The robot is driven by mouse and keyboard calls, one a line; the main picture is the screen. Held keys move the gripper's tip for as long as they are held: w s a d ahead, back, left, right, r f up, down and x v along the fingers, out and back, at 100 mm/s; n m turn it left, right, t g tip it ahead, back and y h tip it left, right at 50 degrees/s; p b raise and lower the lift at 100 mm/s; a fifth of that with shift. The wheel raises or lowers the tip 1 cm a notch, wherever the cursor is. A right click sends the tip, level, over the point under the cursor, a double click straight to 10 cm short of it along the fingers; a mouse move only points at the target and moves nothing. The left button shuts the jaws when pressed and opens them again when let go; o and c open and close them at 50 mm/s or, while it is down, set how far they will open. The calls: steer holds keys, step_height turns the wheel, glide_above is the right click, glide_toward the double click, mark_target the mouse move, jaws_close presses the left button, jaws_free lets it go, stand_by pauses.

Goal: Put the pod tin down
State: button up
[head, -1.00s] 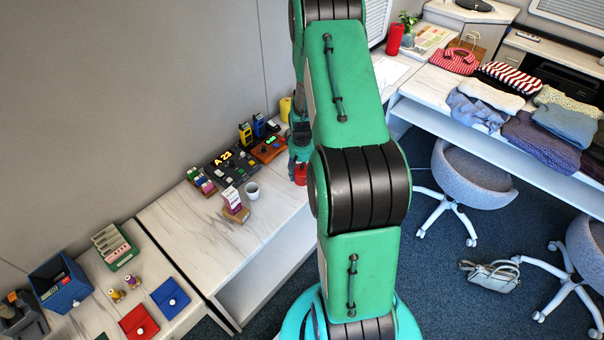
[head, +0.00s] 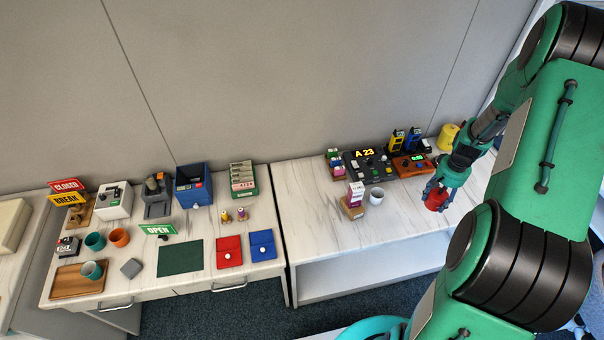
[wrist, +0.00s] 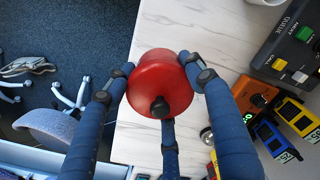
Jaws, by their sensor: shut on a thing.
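The red pod tin (head: 436,200), a round tin with a black knob, is held in my gripper (head: 438,187) at the right-hand counter's front side. In the wrist view the tin (wrist: 172,72) sits between blue fingers that close around its sides. The counter top (head: 322,215) shows beneath and beside it. I cannot tell whether the tin's base touches the counter. Its underside is hidden.
Left of the tin are a white mug (head: 376,197) and a pink-and-white box on a wooden stand (head: 353,208). A queue console (head: 368,166), an orange device (head: 410,165) and a yellow canister (head: 448,137) stand behind. Counter front between is clear.

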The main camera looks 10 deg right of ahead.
step_height(320, 180, up, 13)
steer(key=shift+r, duration=0.1)
steer(key=shift+w+a+r, duration=0.1)
steer(key=shift+w+r, duration=0.05)
steer(key=shift+r, duration=0.1)
steer(key=w+a+n, duration=0.5)
steer(key=w+a, duration=0.1)
steer(key=a, duration=0.9)
steer(key=w+a+n+p, duration=0.1)
steer(key=w+a+n, duration=0.5)
steer(key=a, duration=0.9)
steer(key=w+a+n, duration=0.5)
steer(key=w+a, duration=0.1)
steer(key=a, duration=0.9)
step_height(320, 180, down, 18)
steer(key=shift+w+f, duration=0.1)
steer(key=shift+w, duration=0.05)
steer(key=w, duration=0.5)
steer(key=w+f, duration=0.1)
steer(key=w, duration=1)
steer(key=shift+a+f+b, duration=0.2)
steer(key=shift+a+b, duration=0.15)
